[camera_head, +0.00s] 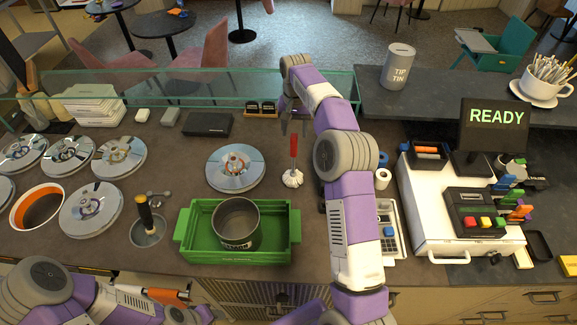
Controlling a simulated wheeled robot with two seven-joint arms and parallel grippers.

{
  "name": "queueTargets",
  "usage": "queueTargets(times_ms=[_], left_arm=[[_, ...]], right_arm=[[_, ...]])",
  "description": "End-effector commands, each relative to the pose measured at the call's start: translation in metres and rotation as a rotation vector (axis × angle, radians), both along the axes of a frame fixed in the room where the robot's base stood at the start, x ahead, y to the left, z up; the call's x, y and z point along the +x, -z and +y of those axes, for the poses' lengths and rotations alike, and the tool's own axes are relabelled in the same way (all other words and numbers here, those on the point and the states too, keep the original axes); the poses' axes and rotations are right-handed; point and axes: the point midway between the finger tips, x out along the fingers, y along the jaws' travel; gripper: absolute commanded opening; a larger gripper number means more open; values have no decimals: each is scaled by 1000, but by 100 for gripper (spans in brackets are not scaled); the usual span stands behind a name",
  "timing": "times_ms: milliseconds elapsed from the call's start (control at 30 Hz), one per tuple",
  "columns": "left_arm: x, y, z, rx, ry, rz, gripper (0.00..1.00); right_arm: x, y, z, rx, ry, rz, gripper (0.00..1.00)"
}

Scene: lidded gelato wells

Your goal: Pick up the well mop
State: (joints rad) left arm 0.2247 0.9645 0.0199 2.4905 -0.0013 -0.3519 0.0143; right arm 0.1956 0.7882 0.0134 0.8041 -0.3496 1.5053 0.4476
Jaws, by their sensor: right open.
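The well mop (293,165) stands upright on the dark counter, with a red handle on top and a white mop head at the bottom. My right gripper (294,127) points down close to the top of the red handle. It is open, with its fingers apart and nothing held. The picture does not show clearly whether the fingers are behind or above the handle. My left arm shows at the bottom left, below the counter edge; I cannot make out its gripper.
A green crate (187,238) holding a grey pot (236,224) stands in front of the mop. A round metal lid (235,186) lies to its left. My right arm covers the counter to its right. A glass screen (215,88) runs behind.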

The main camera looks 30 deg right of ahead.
Motion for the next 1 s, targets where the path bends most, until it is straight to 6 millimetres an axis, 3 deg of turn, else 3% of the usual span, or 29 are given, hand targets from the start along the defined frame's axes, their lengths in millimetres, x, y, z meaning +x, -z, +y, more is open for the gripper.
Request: queueTargets(times_ms=[633,933,1000], left_arm=[[0,3,0,0,0,0,43],[0,3,0,0,0,0,43],[0,3,0,0,0,0,43]], right_arm=[[-2,70,1,-8,16,-15,55],[-2,74,1,-9,16,-17,55],[-2,74,1,-9,16,-17,45]])
